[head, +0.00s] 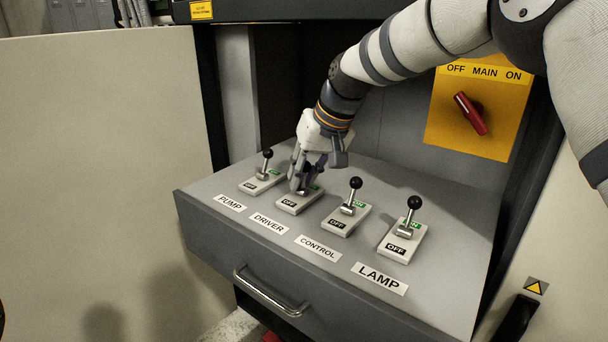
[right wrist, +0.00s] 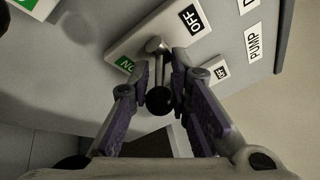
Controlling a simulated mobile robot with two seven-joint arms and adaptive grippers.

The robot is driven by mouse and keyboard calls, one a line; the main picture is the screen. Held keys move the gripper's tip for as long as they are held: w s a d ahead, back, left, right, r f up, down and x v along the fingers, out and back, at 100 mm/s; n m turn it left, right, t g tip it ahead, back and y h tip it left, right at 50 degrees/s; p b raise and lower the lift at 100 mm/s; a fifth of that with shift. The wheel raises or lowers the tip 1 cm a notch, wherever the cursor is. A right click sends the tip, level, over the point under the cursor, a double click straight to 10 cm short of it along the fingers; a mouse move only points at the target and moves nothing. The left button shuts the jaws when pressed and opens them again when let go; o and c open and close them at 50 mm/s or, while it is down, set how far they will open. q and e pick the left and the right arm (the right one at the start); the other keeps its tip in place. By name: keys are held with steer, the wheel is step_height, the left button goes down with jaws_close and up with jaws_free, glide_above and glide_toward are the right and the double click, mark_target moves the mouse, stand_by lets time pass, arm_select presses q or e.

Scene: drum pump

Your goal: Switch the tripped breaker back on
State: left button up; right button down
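A row of breaker levers with black ball knobs stands on the grey sloped panel (head: 225,190): the PUMP breaker (head: 264,178), DRIVER breaker (head: 298,202), CONTROL breaker (head: 347,217) and LAMP breaker (head: 404,240). The PUMP, CONTROL and LAMP levers lean toward ON. My right gripper (head: 304,188) is at the DRIVER lever and hides most of it in the head view. In the right wrist view my right gripper (right wrist: 160,75) has its fingers apart, one on each side of the DRIVER lever (right wrist: 159,99), with slim gaps. Which way this lever leans is unclear. My left gripper is out of view.
A yellow plate with a red main switch handle (head: 470,113) is on the back wall at the right. A drawer handle (head: 270,291) sticks out below the panel. The neighbouring levers stand close on both sides of my right gripper.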

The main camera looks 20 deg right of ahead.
steer(key=shift+w+d+f+g+y+b, duration=0.15)
steer(key=shift+w+f+g+y+b, duration=0.1)
steer(key=shift+f+g+y+b, duration=0.15)
steer(key=shift+y, duration=0.3)
steer(key=shift+d+r, duration=0.1)
steer(key=shift+r, duration=0.05)
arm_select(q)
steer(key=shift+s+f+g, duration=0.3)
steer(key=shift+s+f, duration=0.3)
arm_select(e)
steer(key=shift+r, duration=0.1)
steer(key=c, duration=1.7)
jaws_free()
steer(key=shift+o, duration=0.2)
